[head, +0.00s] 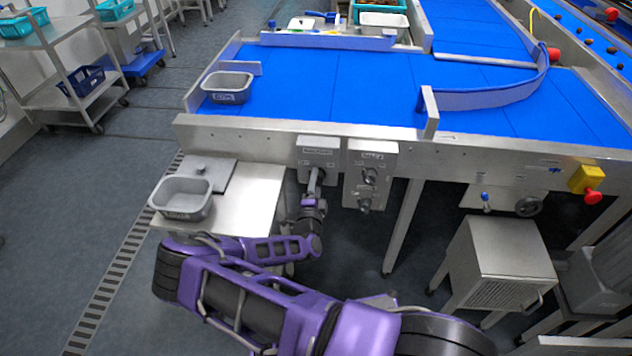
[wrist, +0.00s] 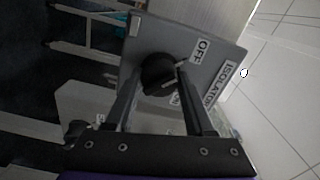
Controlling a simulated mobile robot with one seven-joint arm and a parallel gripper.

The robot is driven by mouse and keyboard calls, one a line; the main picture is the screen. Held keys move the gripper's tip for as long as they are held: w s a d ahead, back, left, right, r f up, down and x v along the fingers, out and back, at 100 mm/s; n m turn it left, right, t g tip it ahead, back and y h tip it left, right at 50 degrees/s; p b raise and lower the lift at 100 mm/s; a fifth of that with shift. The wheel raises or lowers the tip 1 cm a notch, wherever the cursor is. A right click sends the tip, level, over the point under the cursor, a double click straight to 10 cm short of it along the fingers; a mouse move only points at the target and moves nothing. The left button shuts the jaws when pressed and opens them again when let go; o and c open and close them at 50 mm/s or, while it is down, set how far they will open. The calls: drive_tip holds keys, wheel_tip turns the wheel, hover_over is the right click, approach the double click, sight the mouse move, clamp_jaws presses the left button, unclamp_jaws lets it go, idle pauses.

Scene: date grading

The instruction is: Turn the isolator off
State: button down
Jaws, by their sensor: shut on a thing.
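The isolator is a grey box (head: 319,152) on the front edge of the conveyor frame. In the wrist view its face (wrist: 220,60) carries an ISOLATOR label (wrist: 222,82), an OFF label (wrist: 201,51) and another, partly hidden label near the right finger. Its black rotary knob (wrist: 157,72) has a pale mark, whose exact direction I cannot tell. My gripper (wrist: 161,78) is shut on the knob, one finger on each side. In the head view my gripper (head: 315,184) reaches up to the box from below, and the knob is hidden there.
A second control box (head: 383,160) with two dark knobs is close on the right. A grey tub (head: 183,198) stands on a steel side table (head: 245,205) to the left. A red emergency button (head: 593,197) is farther right.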

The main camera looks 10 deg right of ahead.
idle(0.4)
drive_tip(key=shift+c, duration=1.3)
unclamp_jaws()
drive_tip(key=v, duration=1.7)
drive_tip(key=shift+s, duration=0.2)
